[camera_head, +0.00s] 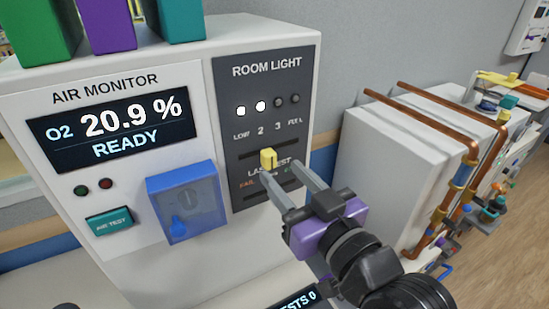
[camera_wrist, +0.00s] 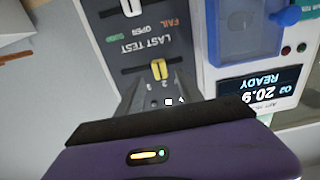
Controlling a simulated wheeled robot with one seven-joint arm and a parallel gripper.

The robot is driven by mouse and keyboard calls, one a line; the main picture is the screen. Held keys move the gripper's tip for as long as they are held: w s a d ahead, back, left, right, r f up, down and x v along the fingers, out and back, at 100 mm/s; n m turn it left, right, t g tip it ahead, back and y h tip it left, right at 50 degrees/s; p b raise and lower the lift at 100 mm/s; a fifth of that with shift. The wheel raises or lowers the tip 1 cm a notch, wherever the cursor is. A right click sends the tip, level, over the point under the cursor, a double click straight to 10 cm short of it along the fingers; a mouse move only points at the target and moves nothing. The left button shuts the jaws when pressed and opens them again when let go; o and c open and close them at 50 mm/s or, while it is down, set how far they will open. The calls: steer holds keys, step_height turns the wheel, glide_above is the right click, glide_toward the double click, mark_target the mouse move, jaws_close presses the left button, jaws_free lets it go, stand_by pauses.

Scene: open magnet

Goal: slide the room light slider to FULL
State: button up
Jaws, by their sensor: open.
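The room light slider is a yellow knob (camera_head: 268,158) in a dark slot on the grey ROOM LIGHT panel (camera_head: 230,85). It sits near the mark 2, left of the FULL end. The LOW and 2 lamps are lit white; the 3 and FULL lamps are dark. My gripper (camera_head: 284,171) is open, with its two fingertips close to the knob. In the wrist view, which is upside down, the knob (camera_wrist: 159,69) shows between or just beyond the fingertips (camera_wrist: 160,78). I cannot tell whether either finger touches it.
A LAST TEST slot with a white knob (camera_wrist: 131,7) lies below the slider, partly hidden by my fingers in the head view. A blue clear cover (camera_head: 190,203) juts out at the left. Copper pipes (camera_head: 440,115) and white cabinets stand to the right.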

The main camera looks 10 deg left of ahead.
mark_target(272, 162)
steer(key=x, duration=0.4)
steer(key=shift+w+a+p, duration=0.25)
steer(key=shift+w+p, duration=0.1)
steer(key=shift+p, duration=0.05)
jaws_close()
stand_by(1.1)
